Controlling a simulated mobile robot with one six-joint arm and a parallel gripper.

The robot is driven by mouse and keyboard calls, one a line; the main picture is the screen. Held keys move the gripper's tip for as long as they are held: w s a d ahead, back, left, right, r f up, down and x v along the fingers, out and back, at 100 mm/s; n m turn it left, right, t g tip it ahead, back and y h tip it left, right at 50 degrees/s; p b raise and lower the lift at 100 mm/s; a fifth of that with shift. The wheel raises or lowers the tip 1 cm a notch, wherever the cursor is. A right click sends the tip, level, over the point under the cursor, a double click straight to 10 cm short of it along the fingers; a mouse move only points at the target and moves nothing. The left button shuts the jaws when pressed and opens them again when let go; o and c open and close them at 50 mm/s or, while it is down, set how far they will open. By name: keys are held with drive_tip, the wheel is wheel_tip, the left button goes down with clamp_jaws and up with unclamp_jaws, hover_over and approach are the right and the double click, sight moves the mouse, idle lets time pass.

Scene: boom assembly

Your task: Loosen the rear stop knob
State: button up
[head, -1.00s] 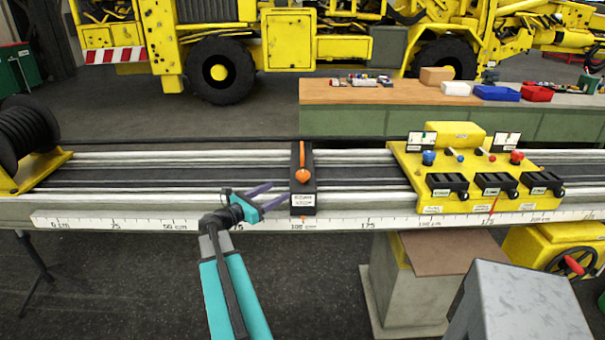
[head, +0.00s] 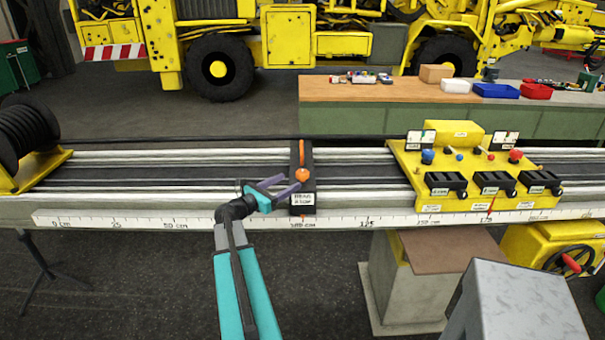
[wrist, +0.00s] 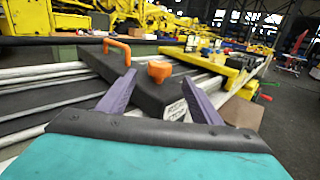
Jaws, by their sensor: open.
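The rear stop (head: 303,158) is a black block set across the rail, with a white label on its front end. Its orange knob (head: 302,175) stands on top, and an orange bar shows behind it. My gripper (head: 293,184) is open, just left of the block, with its purple fingers pointing at the knob. In the wrist view the knob (wrist: 159,71) is ahead, between and beyond the two fingertips. The fingers do not appear to touch it. An orange handle (wrist: 117,47) rises from the block at the upper left.
The rail (head: 100,180) carries a centimetre scale (head: 250,222) along its front. A yellow carriage (head: 475,190) with black clamps and coloured knobs sits to the right. A cable reel (head: 22,135) stands at the left end. A grey box (head: 518,305) is at the lower right.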

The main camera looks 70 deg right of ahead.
sight(298, 177)
drive_tip(key=p+x, duration=0.2)
drive_tip(key=x, duration=0.7)
drive_tip(key=c, duration=1.1)
